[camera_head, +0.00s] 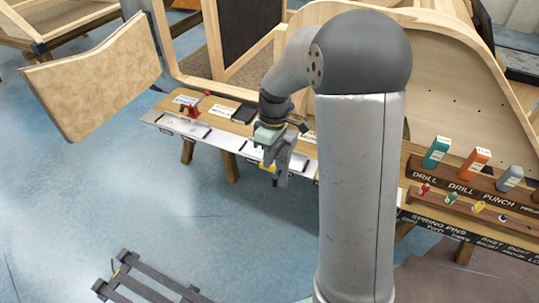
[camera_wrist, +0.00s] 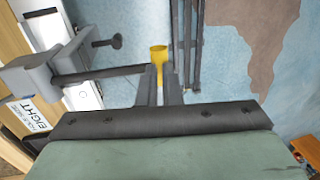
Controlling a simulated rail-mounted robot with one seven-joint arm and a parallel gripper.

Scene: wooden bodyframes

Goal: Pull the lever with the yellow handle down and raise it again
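The yellow handle (camera_wrist: 158,53) shows between and just past my gripper's fingertips (camera_wrist: 160,74) in the wrist view. A dark lever rod (camera_wrist: 100,74) runs from a grey bracket (camera_wrist: 28,76) at the left to the handle. My gripper's fingers are close together, with the lower part of the handle between them; they look shut on it, and the contact is partly hidden. In the head view a bit of the yellow handle (camera_head: 268,167) shows beside my gripper (camera_head: 278,178), at the front edge of the workbench.
A workbench (camera_head: 166,121) with a red-handled device (camera_head: 193,109) and labels runs behind my gripper. At right, a rack (camera_head: 440,176) holds teal, orange and grey boxes. A pale wooden panel (camera_head: 95,80) stands at left. The blue floor in front is mostly clear.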

